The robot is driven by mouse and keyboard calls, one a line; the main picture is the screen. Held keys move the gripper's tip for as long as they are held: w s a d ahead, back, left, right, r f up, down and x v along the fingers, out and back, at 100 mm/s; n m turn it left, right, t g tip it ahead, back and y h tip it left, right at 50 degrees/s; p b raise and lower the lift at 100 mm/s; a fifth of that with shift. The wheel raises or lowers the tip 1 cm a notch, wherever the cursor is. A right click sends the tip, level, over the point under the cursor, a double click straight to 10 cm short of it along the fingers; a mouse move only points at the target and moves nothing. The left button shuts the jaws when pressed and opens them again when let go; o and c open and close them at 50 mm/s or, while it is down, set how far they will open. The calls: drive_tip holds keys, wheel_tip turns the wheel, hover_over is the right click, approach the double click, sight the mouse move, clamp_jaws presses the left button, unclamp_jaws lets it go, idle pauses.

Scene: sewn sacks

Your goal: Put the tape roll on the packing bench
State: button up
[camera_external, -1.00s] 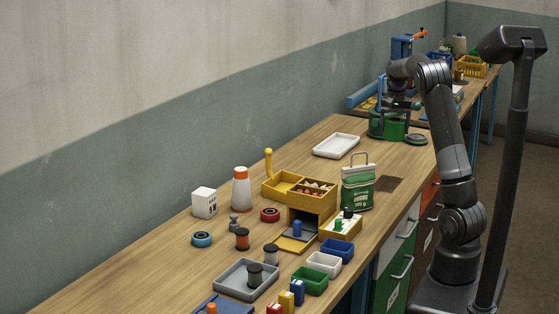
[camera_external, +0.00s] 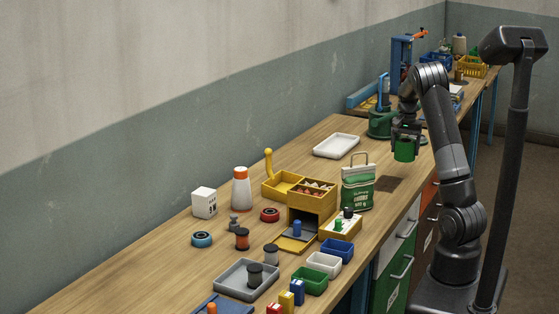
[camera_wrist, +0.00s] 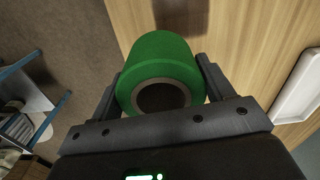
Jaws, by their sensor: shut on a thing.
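The green tape roll (camera_external: 404,151) is held in my gripper (camera_external: 406,138), above the right edge of the wooden bench (camera_external: 150,262). In the wrist view the roll (camera_wrist: 158,50) sits between the two fingers (camera_wrist: 160,90), its round grey-lined hole facing the camera. The gripper is shut on it.
A green stand with a blue upright (camera_external: 380,122) is behind the gripper. A white tray (camera_external: 336,146) lies to the left. A green-and-white bag (camera_external: 357,188) stands in front, beside a yellow box unit (camera_external: 312,200). Small bins and spools crowd the near bench.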

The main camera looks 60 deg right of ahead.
drive_tip(key=w+f, duration=0.1)
drive_tip(key=w, duration=0.1)
drive_tip(key=w+a+f, duration=0.1)
drive_tip(key=w, duration=0.1)
drive_tip(key=w+f, duration=0.2)
drive_tip(key=shift+w+a, duration=0.25)
drive_tip(key=shift+f, duration=2)
drive_tip(key=shift+f, duration=0.1)
drive_tip(key=o, duration=1)
drive_tip(key=shift+o, duration=0.2)
